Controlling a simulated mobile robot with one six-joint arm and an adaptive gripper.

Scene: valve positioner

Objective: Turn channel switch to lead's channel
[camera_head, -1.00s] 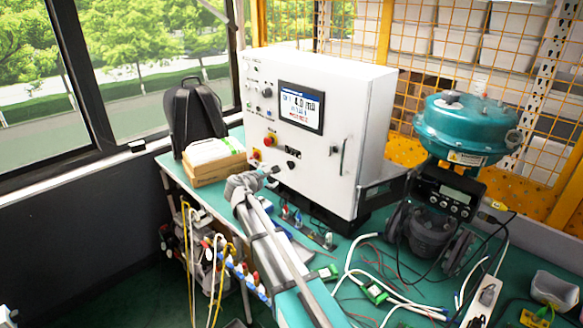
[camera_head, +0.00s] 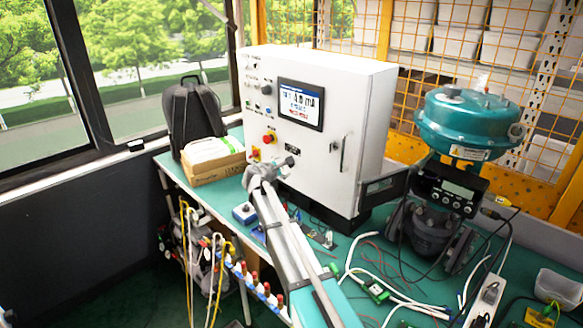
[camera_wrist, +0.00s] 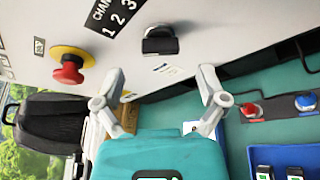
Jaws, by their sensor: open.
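The channel switch is a black knob (camera_wrist: 160,43) on the white cabinet's front, beside a black label (camera_wrist: 113,16) reading "CHAN" and 1, 2, 3. The knob's pointing direction is unclear. My gripper (camera_wrist: 164,78) is open and empty, its two fingers spread on either side of the knob's line and still short of it. In the head view my gripper (camera_head: 274,166) is by the lower front of the white cabinet (camera_head: 352,110), near the switch. The display (camera_head: 300,104) shows a mA reading too blurred to read surely. Which channel the lead uses cannot be told.
A red emergency button on a yellow plate (camera_wrist: 69,67) is left of the switch. Red (camera_wrist: 250,109) and blue (camera_wrist: 306,101) terminals are at the right. Boxes (camera_head: 214,160) and a backpack (camera_head: 195,112) stand left of the cabinet; a teal valve actuator (camera_head: 468,122) stands right.

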